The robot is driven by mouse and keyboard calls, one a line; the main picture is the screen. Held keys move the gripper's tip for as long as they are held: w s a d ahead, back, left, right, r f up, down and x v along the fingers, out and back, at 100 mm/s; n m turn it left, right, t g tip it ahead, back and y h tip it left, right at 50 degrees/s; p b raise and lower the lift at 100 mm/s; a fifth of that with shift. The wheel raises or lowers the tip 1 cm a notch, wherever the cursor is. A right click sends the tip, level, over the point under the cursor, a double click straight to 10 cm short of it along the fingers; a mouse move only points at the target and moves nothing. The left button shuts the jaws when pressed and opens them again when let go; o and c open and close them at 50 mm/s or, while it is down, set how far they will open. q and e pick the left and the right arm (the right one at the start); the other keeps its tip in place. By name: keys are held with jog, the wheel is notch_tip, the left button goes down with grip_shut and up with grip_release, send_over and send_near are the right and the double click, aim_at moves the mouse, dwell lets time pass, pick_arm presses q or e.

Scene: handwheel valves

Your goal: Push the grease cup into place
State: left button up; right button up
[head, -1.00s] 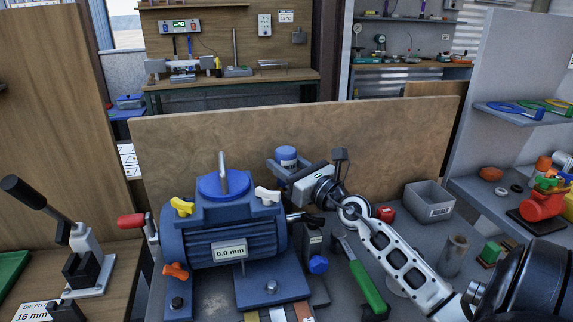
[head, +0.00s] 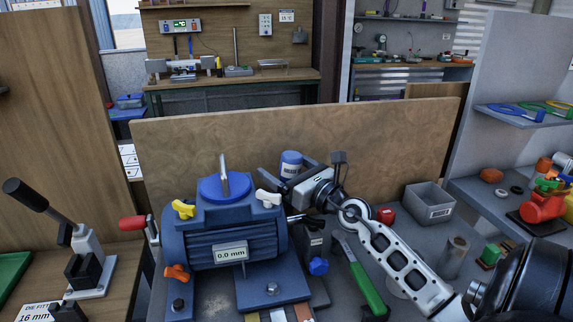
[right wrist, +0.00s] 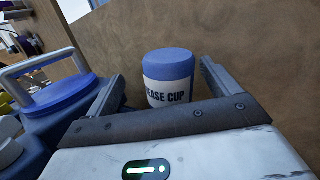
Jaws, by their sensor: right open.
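The grease cup (head: 291,163) is a white, labelled cylinder with a blue cap, behind the right side of the blue motor (head: 236,240). It looks nearly upright; its base is hidden. In the right wrist view the grease cup (right wrist: 168,80) shows between the fingertips and in front of the wooden board. My right gripper (head: 288,171) is open with its fingers pointing at the cup, one on each side. I cannot tell whether a finger touches it. My left gripper is not in view.
A wooden board (head: 400,140) stands behind the bench. A green-handled tool (head: 366,285), a red button (head: 386,214) and a grey bin (head: 428,204) lie around my right arm.

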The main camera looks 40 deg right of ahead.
aim_at(285, 154)
notch_tip(285, 154, up, 2)
jog(key=shift+w+r+p, duration=0.1)
jog(key=shift+r+p, duration=0.05)
jog(key=shift+p, duration=0.8)
notch_tip(285, 154, up, 3)
jog(key=shift+f+p, duration=0.2)
jog(key=shift+p, duration=1.05)
jog(key=shift+r+p, duration=0.6)
jog(key=shift+r, duration=0.25)
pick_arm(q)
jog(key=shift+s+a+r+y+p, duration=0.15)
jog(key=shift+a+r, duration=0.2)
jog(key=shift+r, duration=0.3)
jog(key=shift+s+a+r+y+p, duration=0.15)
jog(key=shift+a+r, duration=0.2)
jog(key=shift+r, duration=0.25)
pick_arm(e)
jog(key=shift+r, duration=0.4)
